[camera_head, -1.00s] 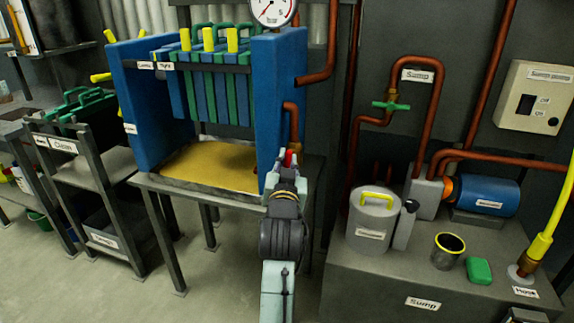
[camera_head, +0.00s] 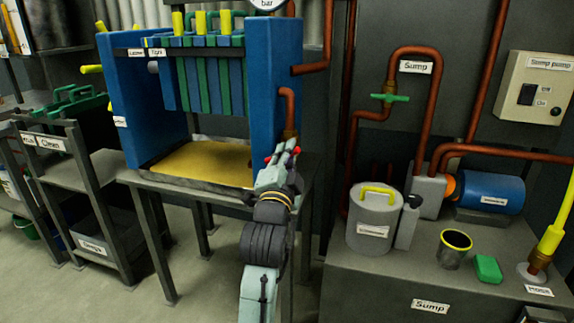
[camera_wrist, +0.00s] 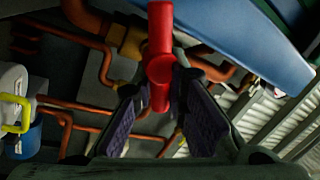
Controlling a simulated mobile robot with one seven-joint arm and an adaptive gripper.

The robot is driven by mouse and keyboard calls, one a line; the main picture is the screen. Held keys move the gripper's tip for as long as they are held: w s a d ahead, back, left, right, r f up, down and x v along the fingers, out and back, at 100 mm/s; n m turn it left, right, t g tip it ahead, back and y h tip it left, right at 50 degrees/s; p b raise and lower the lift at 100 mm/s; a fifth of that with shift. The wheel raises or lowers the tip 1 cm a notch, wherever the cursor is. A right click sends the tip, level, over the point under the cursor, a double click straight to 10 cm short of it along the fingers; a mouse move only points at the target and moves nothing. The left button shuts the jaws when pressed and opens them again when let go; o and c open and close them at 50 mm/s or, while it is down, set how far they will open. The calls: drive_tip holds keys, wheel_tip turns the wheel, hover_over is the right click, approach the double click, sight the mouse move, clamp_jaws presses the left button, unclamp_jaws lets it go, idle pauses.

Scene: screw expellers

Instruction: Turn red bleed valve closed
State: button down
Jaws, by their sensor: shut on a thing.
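The red bleed valve handle (camera_wrist: 160,40) is in the upper middle of the wrist view, beside a brass fitting (camera_wrist: 132,42) on a copper pipe. Its lower end lies between the two dark finger pads of my gripper (camera_wrist: 162,90), which is shut on it. In the head view, the red handle (camera_head: 268,156) shows in small bits at the tip of my gripper (camera_head: 281,156), by the right blue end of the filter press (camera_head: 273,80). My gripper hides most of the valve there. I cannot tell the valve's exact angle.
A table (camera_head: 150,185) holds the press close to my arm. The sump tank (camera_head: 350,290) on the right carries a lidded pot (camera_head: 372,232), a black cup (camera_head: 453,250) and a blue pump (camera_head: 488,195). Copper pipes run close around the valve.

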drive_tip(key=m+h+b, duration=0.1)
drive_tip(key=m+b, duration=0.1)
drive_tip(key=f+m+b, duration=0.1)
drive_tip(key=m+b, duration=0.1)
drive_tip(key=shift+w+a+f+m+h, duration=0.1)
drive_tip(key=shift+m+h, duration=0.3)
drive_tip(key=shift+m+h+b, duration=0.3)
drive_tip(key=shift+m+b, duration=0.65)
drive_tip(key=shift+m, duration=0.05)
drive_tip(key=c, duration=1.6)
unclamp_jaws()
drive_tip(key=shift+o, duration=0.2)
drive_tip(key=shift+r, duration=0.2)
